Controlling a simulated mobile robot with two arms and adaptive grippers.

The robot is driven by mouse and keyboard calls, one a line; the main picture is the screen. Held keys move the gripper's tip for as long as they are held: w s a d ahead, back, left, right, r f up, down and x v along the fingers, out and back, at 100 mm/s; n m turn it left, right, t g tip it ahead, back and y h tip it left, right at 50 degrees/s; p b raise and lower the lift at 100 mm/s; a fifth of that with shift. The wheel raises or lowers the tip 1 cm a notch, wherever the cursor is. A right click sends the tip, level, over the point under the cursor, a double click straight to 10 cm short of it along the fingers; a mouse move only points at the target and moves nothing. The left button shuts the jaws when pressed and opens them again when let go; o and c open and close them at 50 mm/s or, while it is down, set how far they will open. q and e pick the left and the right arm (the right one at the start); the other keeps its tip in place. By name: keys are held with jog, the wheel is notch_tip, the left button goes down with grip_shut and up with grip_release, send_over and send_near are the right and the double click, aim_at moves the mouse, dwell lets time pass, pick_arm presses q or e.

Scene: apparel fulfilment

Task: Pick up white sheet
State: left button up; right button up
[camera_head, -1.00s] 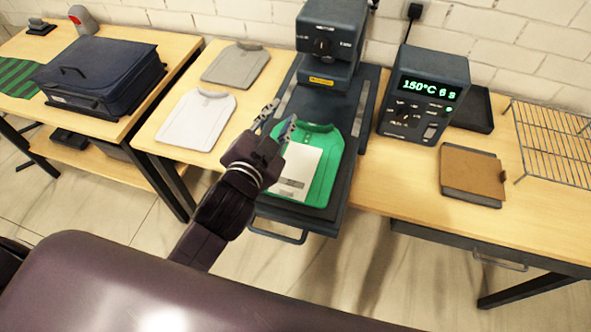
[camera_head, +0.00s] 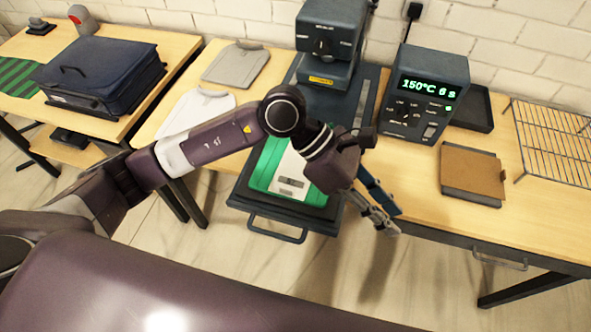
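The white sheet (camera_head: 290,176) lies on the green shirt (camera_head: 264,166), which rests on the dark lower plate (camera_head: 318,217) of the heat press. It has a grey printed patch, and my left arm and wrist hide part of it. My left gripper (camera_head: 391,221) is to the right of the sheet, past the plate's right side and near the table's front edge. Its two fingers are apart and point down to the right, with nothing seen between them. My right gripper is not in view.
The press head (camera_head: 328,45) stands behind the plate. A control box (camera_head: 424,95) reading 150°C, a brown pad (camera_head: 472,172) and a wire rack (camera_head: 560,140) are to the right. Grey (camera_head: 236,66) and white (camera_head: 193,107) shirts and a blue case (camera_head: 97,75) are to the left.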

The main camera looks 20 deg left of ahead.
pick_arm(q)
jog(key=w+a+f+m+t+y, duration=0.1)
jog(key=w+a+f+y, duration=0.2)
jog(key=a, duration=0.2)
jog(key=w+a+f+t+y, duration=0.1)
jog(key=w+a+f+y, duration=0.15)
jog(key=a, duration=0.35)
jog(key=y, duration=0.5)
send_over(289, 190)
jog(key=shift+w+a+f+t, duration=0.15)
jog(key=shift+a+f+t, duration=0.2)
jog(key=shift+f, duration=0.25)
notch_tip(289, 190, down, 2)
jog(key=shift+f+p, duration=0.25)
jog(key=shift+p, duration=0.45)
jog(key=shift+f+p, duration=0.3)
jog(key=shift+p, duration=0.05)
jog(key=f, duration=0.1)
jog(key=f+p, duration=0.2)
jog(key=shift+d+f, duration=0.2)
jog(key=shift+d, duration=0.1)
jog(key=shift+f, duration=0.5)
grip_shut()
